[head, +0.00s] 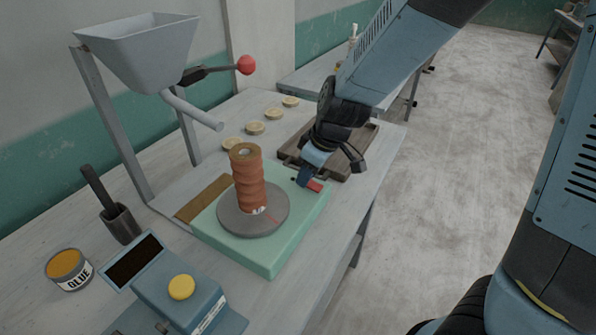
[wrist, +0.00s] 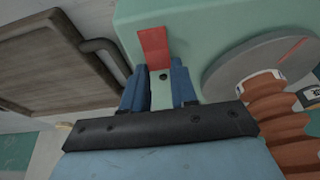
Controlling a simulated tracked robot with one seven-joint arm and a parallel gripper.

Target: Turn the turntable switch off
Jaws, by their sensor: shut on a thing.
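The turntable is a pale green box (head: 275,255) with a round grey disc (head: 232,222) on top; the box also shows in the wrist view (wrist: 215,35). A red switch (head: 317,186) is on the box's right corner and shows as a red flap between the blue fingertips in the wrist view (wrist: 153,45). My gripper (head: 306,178) comes down from above at that corner; in the wrist view (wrist: 157,75) its fingers are shut on the red switch. The contact itself is partly hard to see.
An orange-brown ribbed column (head: 248,185) stands on the disc. A wooden tray (head: 350,165) lies just behind my gripper. A grey hopper (head: 145,45) with a red-knobbed lever (head: 246,65), a glue can (head: 70,268) and a blue box with a yellow button (head: 181,287) share the bench.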

